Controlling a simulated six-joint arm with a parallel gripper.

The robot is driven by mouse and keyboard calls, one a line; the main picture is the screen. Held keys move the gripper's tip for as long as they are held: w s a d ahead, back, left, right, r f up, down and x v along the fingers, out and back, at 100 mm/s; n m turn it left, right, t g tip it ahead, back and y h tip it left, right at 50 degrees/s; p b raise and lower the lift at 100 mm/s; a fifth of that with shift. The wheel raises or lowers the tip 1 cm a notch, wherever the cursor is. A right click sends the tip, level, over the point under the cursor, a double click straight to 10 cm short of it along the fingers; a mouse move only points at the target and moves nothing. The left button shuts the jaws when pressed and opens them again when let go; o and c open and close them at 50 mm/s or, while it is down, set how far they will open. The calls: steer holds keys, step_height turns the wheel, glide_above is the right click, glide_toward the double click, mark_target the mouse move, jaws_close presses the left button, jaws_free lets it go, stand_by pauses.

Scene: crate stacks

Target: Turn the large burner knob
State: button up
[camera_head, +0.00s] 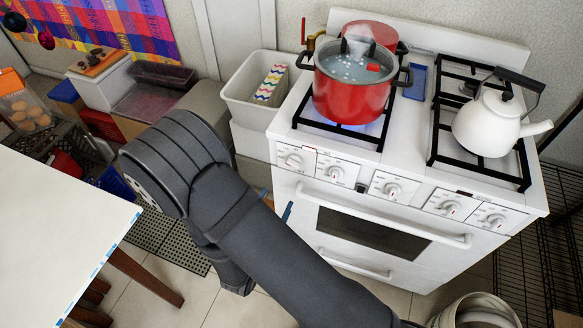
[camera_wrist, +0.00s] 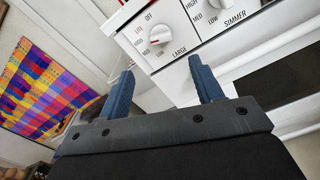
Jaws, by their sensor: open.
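The large burner knob (camera_wrist: 160,35) is white with a red pointer mark, on a panel with the printed word LARGE. In the head view it appears to be the leftmost knob (camera_head: 293,160) on the white stove's (camera_head: 400,215) front. My gripper (camera_wrist: 163,72) is open, its two blue fingers pointing toward the panel, with the knob beyond the gap between the fingertips. No finger appears to touch it. In the head view my dark arm hides most of the gripper, and only small blue finger parts show below the knob.
A red pot (camera_head: 350,92) of bubbling liquid stands over a blue flame at left, with another red pot (camera_head: 376,35) behind. A white kettle (camera_head: 487,122) is at right. Several other knobs line the panel above the oven handle (camera_head: 385,218).

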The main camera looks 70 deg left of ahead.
mark_target(293, 166)
steer(key=x, duration=1.2)
steer(key=shift+w+a, duration=0.2)
steer(key=shift+w, duration=0.05)
steer(key=c, duration=1)
